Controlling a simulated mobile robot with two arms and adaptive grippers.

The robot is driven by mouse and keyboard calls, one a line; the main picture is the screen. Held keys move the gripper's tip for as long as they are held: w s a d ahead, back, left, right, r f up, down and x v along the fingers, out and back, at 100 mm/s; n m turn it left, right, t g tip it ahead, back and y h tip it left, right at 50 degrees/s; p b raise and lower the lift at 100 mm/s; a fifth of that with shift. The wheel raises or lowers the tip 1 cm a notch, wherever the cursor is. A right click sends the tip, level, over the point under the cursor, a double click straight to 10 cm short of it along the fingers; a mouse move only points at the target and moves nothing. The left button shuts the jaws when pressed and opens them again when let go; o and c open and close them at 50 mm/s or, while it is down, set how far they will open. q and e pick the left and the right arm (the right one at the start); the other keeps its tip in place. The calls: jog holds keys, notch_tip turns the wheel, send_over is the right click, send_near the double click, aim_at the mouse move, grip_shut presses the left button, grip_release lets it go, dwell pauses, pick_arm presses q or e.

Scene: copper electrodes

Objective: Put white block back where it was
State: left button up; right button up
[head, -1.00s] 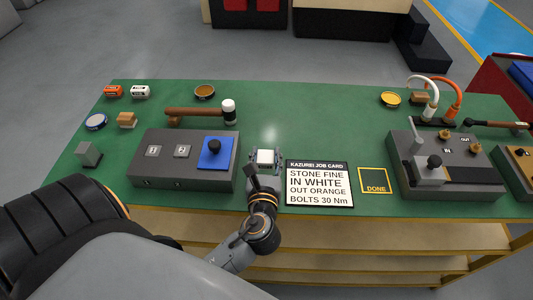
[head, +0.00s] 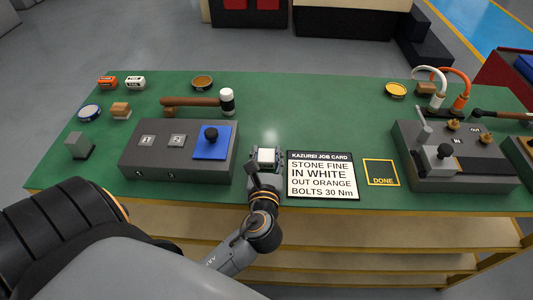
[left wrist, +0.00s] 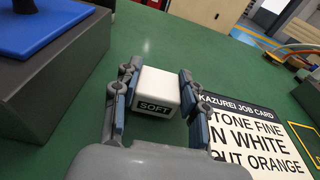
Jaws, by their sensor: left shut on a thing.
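A white block (left wrist: 156,91) with a dark label reading SOFT sits between the fingers of my left gripper (left wrist: 157,100) in the left wrist view. The gripper is shut on it, one finger on each side. In the head view the white block (head: 267,155) shows at the tip of my left gripper (head: 266,161), over the front of the green table between the dark box and the job card. Whether it touches the table is hard to tell. My right gripper is not in view.
A dark box (head: 150,160) with a blue pad (head: 211,141) stands left of the gripper. The job card (head: 322,175) and the DONE square (head: 381,172) lie to the right. A hammer (head: 195,101) lies behind. A grey block (head: 79,146) stands far left. Green table behind the gripper is clear.

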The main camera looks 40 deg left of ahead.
pick_arm(q)
jog(key=shift+f, duration=0.25)
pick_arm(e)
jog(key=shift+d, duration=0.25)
pick_arm(q)
jog(key=o, duration=1.2)
jog(key=shift+f, duration=0.1)
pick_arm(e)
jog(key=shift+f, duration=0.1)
pick_arm(q)
jog(key=v, duration=0.4)
jog(key=r+b+v, duration=0.1)
jog(key=v, duration=0.7)
jog(key=shift+r+b, duration=0.25)
jog(key=shift+b, duration=0.05)
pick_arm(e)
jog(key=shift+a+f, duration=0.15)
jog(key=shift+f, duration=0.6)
